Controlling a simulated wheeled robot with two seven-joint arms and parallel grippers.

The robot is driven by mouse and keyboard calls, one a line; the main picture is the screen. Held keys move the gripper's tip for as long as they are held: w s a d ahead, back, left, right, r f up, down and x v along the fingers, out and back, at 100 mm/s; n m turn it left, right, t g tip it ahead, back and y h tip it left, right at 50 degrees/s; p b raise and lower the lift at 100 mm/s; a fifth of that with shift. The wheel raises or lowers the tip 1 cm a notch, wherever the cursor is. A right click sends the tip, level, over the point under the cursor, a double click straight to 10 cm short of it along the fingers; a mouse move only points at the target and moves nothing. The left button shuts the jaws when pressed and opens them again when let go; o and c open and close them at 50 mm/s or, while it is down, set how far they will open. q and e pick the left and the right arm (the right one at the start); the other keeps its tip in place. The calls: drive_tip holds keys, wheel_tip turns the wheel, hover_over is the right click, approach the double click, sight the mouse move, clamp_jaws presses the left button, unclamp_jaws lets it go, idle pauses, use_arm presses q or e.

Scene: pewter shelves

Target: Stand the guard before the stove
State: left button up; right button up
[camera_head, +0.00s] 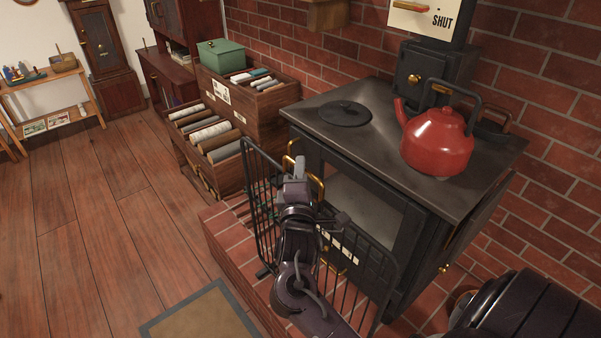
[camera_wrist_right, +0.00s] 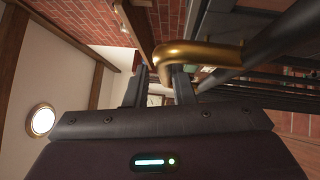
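The guard (camera_head: 262,222) is a black wire-barred screen with brass handle parts. It stands upright over the brick hearth, in front of the black stove (camera_head: 318,118), with a foot near the hearth's front edge. My right gripper (camera_head: 294,178) is at the guard's top, beside the brass handle (camera_head: 318,187). In the right wrist view the bent brass handle (camera_wrist_right: 195,53) passes between the fingers (camera_wrist_right: 162,80), which look closed about it. My right arm hides the guard's middle. My left gripper is not in view.
A red kettle (camera_head: 437,142) stands on the stove top. Wooden crates of rolls (camera_head: 268,108) stand left of the stove. The raised brick hearth (camera_head: 226,235) has an edge above the wooden floor. A mat (camera_head: 200,318) lies before it. The floor at left is clear.

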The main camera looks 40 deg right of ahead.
drive_tip(key=o, duration=0.4)
drive_tip(key=shift+s+a+r, duration=0.1)
drive_tip(key=shift+r, duration=0.3)
drive_tip(key=v, duration=0.4)
drive_tip(key=b+v, duration=0.1)
drive_tip(key=v, duration=0.3)
drive_tip(key=shift+f, duration=0.2)
